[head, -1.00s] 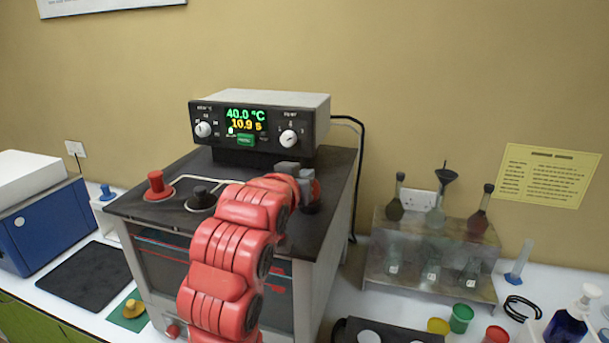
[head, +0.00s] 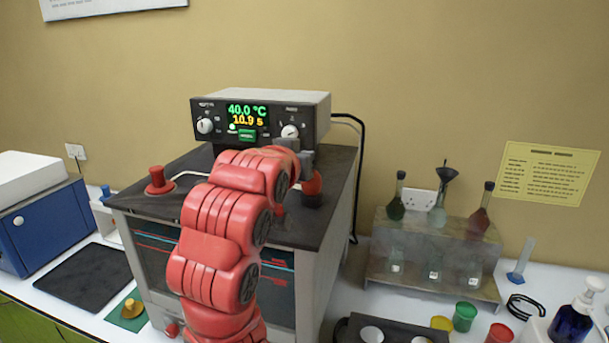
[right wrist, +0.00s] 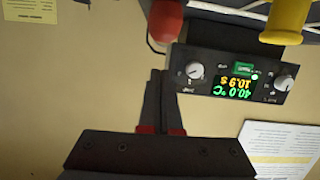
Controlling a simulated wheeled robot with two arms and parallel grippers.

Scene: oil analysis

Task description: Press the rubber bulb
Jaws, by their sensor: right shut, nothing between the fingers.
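A red bulb (head: 314,184), which looks like the rubber bulb, stands on the right side of the bath's dark top. It also shows at the top of the right wrist view (right wrist: 166,20), beyond my fingers. My right gripper (head: 307,160) is above and close to the bulb in the head view. In the right wrist view its dark fingers (right wrist: 160,74) are together and empty, with a gap in the picture between their tips and the bulb. I cannot tell whether any part of the gripper touches it. My left gripper is not in view.
The control box (head: 262,118) reads 40.0 °C and 10.9 s, close behind my gripper. A red knob (head: 158,181) stands at the bath's left. A yellow knob (right wrist: 287,20) shows in the wrist view. A flask rack (head: 430,280) stands right of the bath.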

